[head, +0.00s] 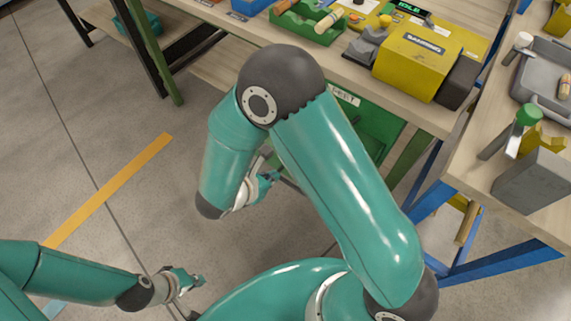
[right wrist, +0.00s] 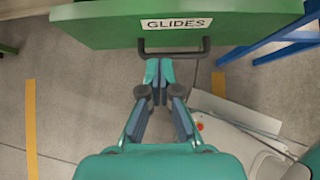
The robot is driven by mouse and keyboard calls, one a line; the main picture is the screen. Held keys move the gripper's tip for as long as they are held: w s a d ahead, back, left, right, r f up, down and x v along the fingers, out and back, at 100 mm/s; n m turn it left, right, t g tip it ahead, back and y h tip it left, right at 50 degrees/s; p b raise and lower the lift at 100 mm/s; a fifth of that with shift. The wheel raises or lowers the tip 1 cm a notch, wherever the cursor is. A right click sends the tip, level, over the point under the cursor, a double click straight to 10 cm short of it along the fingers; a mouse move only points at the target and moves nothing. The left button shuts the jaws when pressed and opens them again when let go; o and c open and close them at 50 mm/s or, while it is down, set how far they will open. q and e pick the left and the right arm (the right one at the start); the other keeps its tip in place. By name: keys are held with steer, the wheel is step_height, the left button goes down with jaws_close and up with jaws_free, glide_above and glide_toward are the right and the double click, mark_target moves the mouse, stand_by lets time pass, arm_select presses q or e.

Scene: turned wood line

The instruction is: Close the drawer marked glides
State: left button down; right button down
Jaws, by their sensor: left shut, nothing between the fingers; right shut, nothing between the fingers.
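The drawer marked glides shows in the right wrist view as a green front (right wrist: 105,25) with a white GLIDES label (right wrist: 177,24) and a dark bar handle (right wrist: 185,54). My right gripper (right wrist: 159,68) is shut and empty, its fingertips close to the left part of the handle. I cannot tell whether they touch it. In the head view my right gripper (head: 266,184) is low, beside the workbench. A green drawer (head: 380,128) shows under the bench top, partly hidden by my right arm; its glides label is not visible there. My left gripper (head: 185,281) is shut and empty above the floor.
The wooden workbench (head: 408,112) carries a yellow machine (head: 415,58) and a green tray (head: 305,28). A second table (head: 470,165) with blue legs stands at the right, holding a grey tray (head: 548,85). The floor at left is clear, with an orange stripe (head: 110,188).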

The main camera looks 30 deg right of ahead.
steer(key=d, duration=0.1)
steer(key=w+d+f, duration=0.1)
steer(key=d, duration=0.1)
steer(key=w+d+f, duration=0.1)
steer(key=shift+d+f, duration=0.25)
steer(key=shift+d, duration=0.15)
steer(key=shift+w+d+p, duration=0.25)
steer(key=shift+d+p, duration=0.1)
steer(key=shift+d, duration=0.25)
